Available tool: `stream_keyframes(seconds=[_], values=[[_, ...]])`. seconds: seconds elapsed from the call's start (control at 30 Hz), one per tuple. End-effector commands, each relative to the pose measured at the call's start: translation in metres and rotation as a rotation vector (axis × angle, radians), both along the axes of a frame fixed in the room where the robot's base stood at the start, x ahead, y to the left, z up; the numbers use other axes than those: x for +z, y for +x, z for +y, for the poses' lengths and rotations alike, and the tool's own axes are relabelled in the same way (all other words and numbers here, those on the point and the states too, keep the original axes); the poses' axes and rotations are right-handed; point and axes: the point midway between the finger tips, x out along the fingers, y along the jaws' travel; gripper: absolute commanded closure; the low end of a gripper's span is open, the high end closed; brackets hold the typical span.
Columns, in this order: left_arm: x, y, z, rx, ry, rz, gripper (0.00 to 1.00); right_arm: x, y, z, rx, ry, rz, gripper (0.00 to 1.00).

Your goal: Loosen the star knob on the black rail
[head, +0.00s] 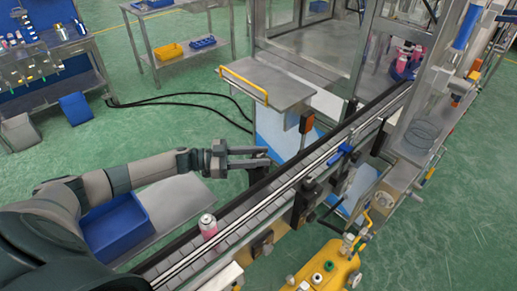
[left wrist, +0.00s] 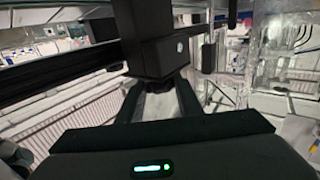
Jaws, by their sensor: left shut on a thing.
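The black rail (head: 385,97) runs along the near-left side of the conveyor in the head view. My left gripper (head: 267,157) reaches to it from the left, level with the rail. In the left wrist view a black bar (left wrist: 60,70) leads to a black block (left wrist: 155,58). A small dark knob (left wrist: 176,78) shows under the block, at the tips of my left gripper's fingers (left wrist: 160,88). The fingers are shut on it. The knob's star shape is mostly hidden by the fingers and the dark block. My right gripper is not in view.
A pink-and-white can (head: 208,226) stands on the conveyor in front of my left arm. A blue bin (head: 118,228) lies beneath the arm. A steel shelf with a yellow handle (head: 245,86) is beyond the gripper. A yellow machine (head: 325,272) sits at the front right.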

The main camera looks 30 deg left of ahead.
Motion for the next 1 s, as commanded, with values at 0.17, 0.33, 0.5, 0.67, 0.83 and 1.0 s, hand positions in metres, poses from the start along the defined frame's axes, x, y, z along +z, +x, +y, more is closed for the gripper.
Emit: stream_keyframes(seconds=[0.17, 0.33, 0.5, 0.67, 0.83, 1.0], values=[[0.0032, 0.0005, -0.0003, 0.050, -0.003, -0.003, 0.90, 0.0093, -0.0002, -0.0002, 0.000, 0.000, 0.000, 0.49], [0.0023, 0.0010, 0.0003, 0.063, -0.003, -0.004, 0.90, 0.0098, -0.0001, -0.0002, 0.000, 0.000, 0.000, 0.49], [0.0022, 0.0012, 0.0002, 0.063, -0.003, -0.004, 0.90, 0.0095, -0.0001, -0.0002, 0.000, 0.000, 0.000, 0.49], [0.0023, 0.0013, 0.0001, 0.062, -0.003, -0.004, 0.51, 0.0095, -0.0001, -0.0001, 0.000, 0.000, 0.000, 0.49], [0.0014, 0.0009, 0.0000, 0.062, -0.003, -0.003, 0.49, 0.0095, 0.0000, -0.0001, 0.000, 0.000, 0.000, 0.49], [0.0005, 0.0001, 0.0003, 0.061, -0.002, -0.003, 0.49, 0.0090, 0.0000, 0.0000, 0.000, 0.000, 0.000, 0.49]])
